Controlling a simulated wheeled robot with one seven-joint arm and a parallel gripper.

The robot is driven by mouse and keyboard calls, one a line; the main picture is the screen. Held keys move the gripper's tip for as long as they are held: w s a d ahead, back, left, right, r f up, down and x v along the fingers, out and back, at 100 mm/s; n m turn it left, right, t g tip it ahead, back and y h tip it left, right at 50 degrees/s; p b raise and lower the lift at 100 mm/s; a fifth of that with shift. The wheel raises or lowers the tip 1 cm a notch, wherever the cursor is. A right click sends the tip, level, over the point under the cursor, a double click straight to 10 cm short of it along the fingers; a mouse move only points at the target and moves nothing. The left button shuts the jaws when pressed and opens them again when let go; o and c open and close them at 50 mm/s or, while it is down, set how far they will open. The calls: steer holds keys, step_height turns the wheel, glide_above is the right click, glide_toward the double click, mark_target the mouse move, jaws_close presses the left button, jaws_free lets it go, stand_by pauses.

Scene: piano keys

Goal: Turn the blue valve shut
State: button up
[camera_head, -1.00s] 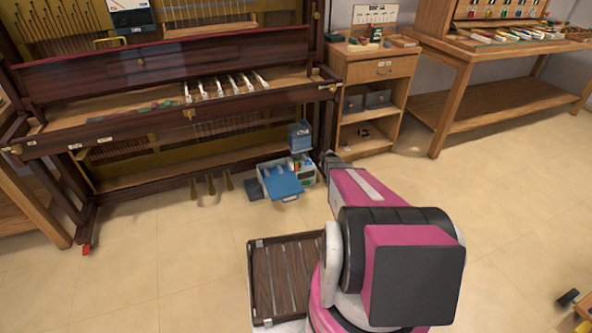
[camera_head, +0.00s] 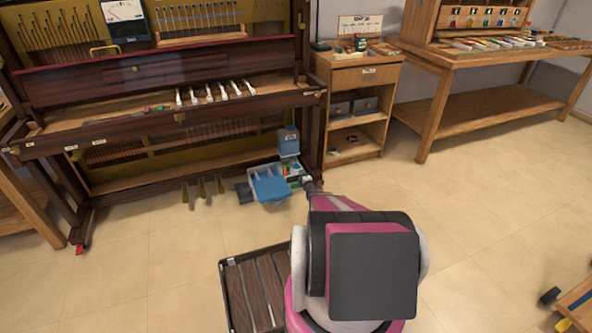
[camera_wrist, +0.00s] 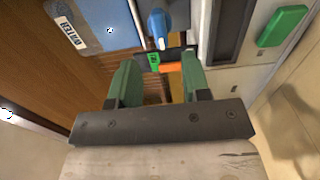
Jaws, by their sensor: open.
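In the wrist view, my gripper (camera_wrist: 158,62) is open, its two green fingers spread apart. A blue rounded part (camera_wrist: 157,25) with a pale tip lies just ahead of the gap between the fingertips; I cannot tell whether it is the valve. The fingers do not appear to be closed on it. A small green and orange piece (camera_wrist: 160,66) shows between the fingertips. In the head view, my arm reaches toward the open box with a blue lid (camera_head: 270,186) beside the piano's foot. No clear valve shows in the head view.
A blue labelled panel (camera_wrist: 92,24) lies left of the fingers, and a green block (camera_wrist: 283,26) lies right. A blue container (camera_head: 288,141) stands behind the open box. The piano (camera_head: 150,80) rises behind, a wooden cabinet (camera_head: 350,78) to the right. The right floor is mostly clear.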

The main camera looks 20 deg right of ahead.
mark_target(298, 168)
steer(key=w, duration=0.8)
steer(key=shift+w, duration=0.15)
steer(key=c, duration=0.6)
